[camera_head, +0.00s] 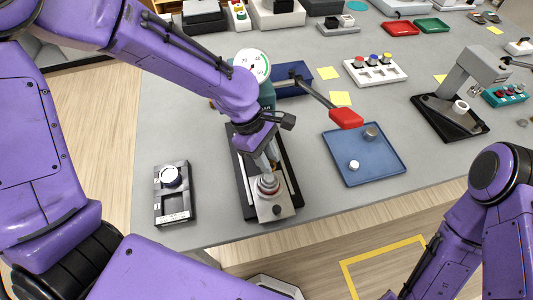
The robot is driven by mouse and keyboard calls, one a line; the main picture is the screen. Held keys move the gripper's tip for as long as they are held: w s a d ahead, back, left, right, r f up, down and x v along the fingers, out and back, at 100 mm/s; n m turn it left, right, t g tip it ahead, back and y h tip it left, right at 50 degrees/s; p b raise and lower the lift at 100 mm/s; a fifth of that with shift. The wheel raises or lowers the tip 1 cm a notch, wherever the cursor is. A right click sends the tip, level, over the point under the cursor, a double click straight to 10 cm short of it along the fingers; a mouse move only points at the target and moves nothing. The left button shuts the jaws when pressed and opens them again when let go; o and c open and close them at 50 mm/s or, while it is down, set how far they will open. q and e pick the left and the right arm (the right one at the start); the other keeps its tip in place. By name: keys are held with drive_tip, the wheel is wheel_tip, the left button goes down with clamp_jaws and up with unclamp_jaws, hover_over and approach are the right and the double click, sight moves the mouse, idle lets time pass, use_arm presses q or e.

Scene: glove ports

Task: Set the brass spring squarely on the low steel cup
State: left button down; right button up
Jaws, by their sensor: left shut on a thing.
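My left gripper (269,162) reaches down over the press stand near the table's front edge. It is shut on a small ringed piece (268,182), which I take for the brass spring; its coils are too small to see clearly. The piece is right over the steel block (276,209) at the front of the stand. The low steel cup cannot be made out apart from the spring, so I cannot tell whether they touch or whether the spring sits square. My right arm shows at the lower right, but its gripper is out of view.
The press stand has a dark base (245,199) and a round dial (253,65). A red-handled lever (346,118) sticks out right. A blue tray (375,171) holds two small pieces. A small grey fixture (173,197) stands left. Bare table lies between it and the stand.

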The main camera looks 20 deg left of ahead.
use_arm(q)
drive_tip(key=shift+s+f, duration=0.25)
drive_tip(key=shift+f, duration=0.1)
drive_tip(key=shift+s+f, duration=0.1)
drive_tip(key=shift+s, duration=0.4)
drive_tip(key=shift+w+f, duration=0.15)
drive_tip(key=shift+w, duration=0.25)
drive_tip(key=shift+s, duration=0.1)
use_arm(e)
drive_tip(key=shift+s+f, duration=0.15)
drive_tip(key=shift+s, duration=0.2)
use_arm(q)
drive_tip(key=shift+s, duration=0.15)
use_arm(e)
drive_tip(key=shift+s, duration=0.1)
drive_tip(key=shift+r, duration=0.2)
use_arm(q)
drive_tip(key=shift+p, duration=0.4)
use_arm(e)
drive_tip(key=shift+r, duration=0.5)
use_arm(q)
drive_tip(key=shift+p, duration=0.3)
use_arm(e)
drive_tip(key=shift+r, duration=0.15)
